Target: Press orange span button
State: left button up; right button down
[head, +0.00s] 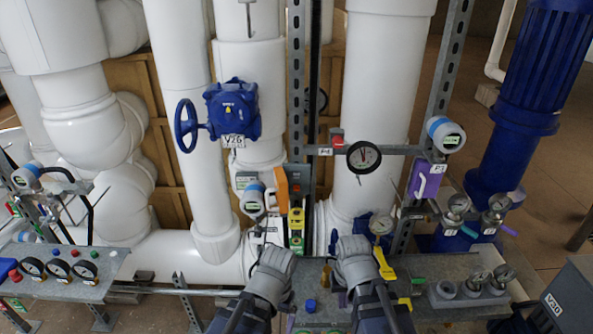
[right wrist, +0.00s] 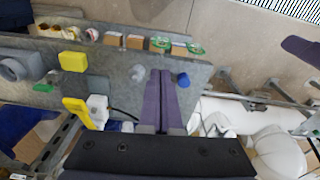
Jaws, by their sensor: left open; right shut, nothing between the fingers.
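I cannot tell for sure which part is the orange span button. An upright orange block (head: 281,188) stands at the pipes in the middle of the head view, beyond my grippers. Brown-orange small blocks (right wrist: 113,38) line the panel edge in the right wrist view. My left gripper (head: 272,270) is open over the near panel; its fingertips are hard to see. My right gripper (head: 338,297) points down over the panel. Its purple fingers, also in the right wrist view (right wrist: 160,74), are shut and empty, beside a blue knob (right wrist: 183,80).
The grey panel (head: 430,308) carries gauges (head: 480,280) and a yellow handle (head: 384,264). A blue valve (head: 232,108) with a handwheel, a round gauge (head: 364,156) and white pipes stand behind. A second panel with gauges (head: 58,268) is at left.

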aim_at(297, 188)
jog(key=w+r+m+t+y+p, duration=0.1)
jog(key=w+r+m+t+p, duration=0.15)
jog(key=w+r+p, duration=0.5)
pick_arm(q)
notch_tip(297, 188, up, 9)
jog(key=shift+f+b, duration=0.2)
jog(key=shift+b, duration=0.25)
pick_arm(e)
jog(key=w+a+r+m+t+y, duration=0.3)
jog(key=w+a+r+m+t, duration=0.2)
jog(key=w+a+r+m, duration=0.3)
jog(key=a+m, duration=0.1)
jog(key=a, duration=0.2)
jog(key=shift+a+r+t, duration=0.3)
jog(key=shift+r+t, duration=0.05)
jog(key=shift+w, duration=0.25)
jog(key=w, duration=0.8)
jog(key=shift+w, duration=0.25)
jog(key=shift+w, duration=0.1)
jog(key=shift+w, duration=0.35)
